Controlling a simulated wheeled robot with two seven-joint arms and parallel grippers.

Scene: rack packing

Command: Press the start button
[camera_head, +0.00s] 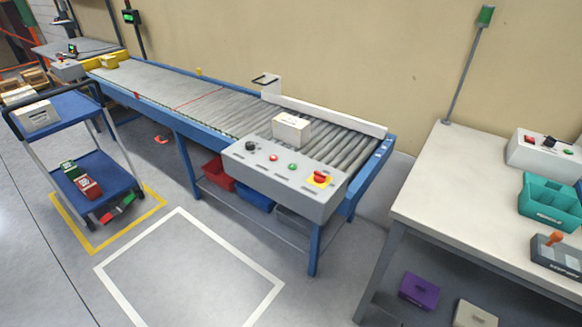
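A grey control box (280,185) is fixed to the near end of the roller conveyor (235,110). On its top are a black knob (250,145), a small red button (273,157), a green button (292,167) and a red mushroom button (320,176) on a yellow plate. The labels are too small to read. A second light box (540,153) with black, red and green controls stands on the right table. Neither of my grippers is in view.
A cream carton (291,129) sits on the rollers behind the control box. A blue two-tier cart (62,108) stands at left on a yellow-marked floor square. The white-outlined floor area (190,270) before the conveyor is clear. The right table (440,190) holds a teal bin (550,203).

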